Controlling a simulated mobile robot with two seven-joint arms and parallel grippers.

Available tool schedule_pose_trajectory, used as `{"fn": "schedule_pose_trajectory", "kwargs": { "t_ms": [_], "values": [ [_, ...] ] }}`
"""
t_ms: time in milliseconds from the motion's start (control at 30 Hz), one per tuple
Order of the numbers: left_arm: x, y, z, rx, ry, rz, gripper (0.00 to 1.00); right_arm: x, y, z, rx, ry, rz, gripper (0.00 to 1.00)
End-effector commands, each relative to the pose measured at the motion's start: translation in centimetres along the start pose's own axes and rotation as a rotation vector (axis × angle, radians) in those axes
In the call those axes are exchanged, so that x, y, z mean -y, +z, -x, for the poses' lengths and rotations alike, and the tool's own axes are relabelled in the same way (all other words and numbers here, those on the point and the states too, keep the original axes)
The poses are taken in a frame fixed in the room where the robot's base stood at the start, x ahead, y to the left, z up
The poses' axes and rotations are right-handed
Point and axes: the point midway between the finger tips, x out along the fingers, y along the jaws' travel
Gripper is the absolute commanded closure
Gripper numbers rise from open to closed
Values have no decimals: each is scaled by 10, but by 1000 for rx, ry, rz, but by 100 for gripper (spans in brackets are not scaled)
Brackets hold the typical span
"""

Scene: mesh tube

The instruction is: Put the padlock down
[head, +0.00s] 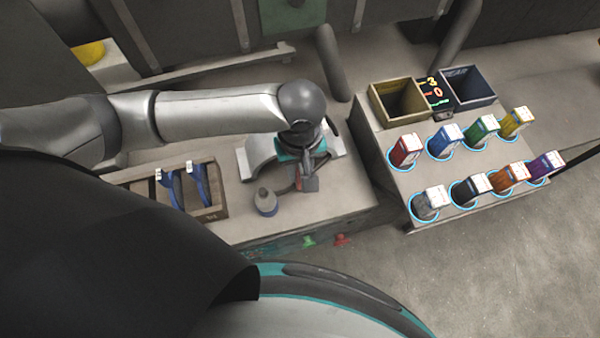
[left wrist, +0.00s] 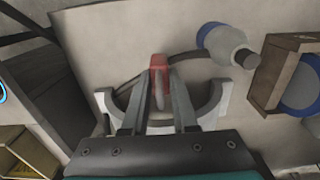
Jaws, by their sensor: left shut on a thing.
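The padlock has a red body (left wrist: 158,62) and a grey shackle. In the left wrist view it sits between the fingers of my left gripper (left wrist: 159,82), which is shut on it around the shackle. In the head view the red padlock (head: 310,184) shows just below my left gripper (head: 304,170), over the near-right part of the grey workbench (head: 345,200). I cannot tell whether the padlock touches the bench top. My right gripper is not in view.
A white curved stand (head: 258,157) is behind the gripper. A grey-blue bottle (head: 265,201) stands at the left, beside a wooden crate (head: 213,211) with blue-handled items. Across a gap, another table (head: 400,184) holds several coloured packs in ringed holes and two bins.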

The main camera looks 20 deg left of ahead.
Motion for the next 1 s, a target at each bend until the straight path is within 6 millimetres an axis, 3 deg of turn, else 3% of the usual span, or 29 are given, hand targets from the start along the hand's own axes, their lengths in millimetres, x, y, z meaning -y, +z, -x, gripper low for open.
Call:
{"fn": "schedule_pose_trajectory", "kwargs": {
  "t_ms": [100,467,500,700,767,1000],
  "values": [
    [0,0,-19,1,-1,-1,100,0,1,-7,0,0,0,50],
    [0,0,-22,1,0,0,100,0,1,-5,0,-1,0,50],
    [0,0,-23,1,0,0,72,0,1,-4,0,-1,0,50],
    [0,0,-22,0,0,0,50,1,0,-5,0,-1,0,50],
    [0,0,-22,0,0,0,43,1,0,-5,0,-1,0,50],
    [0,0,-22,0,1,0,43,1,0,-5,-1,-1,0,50]
  ]
}}
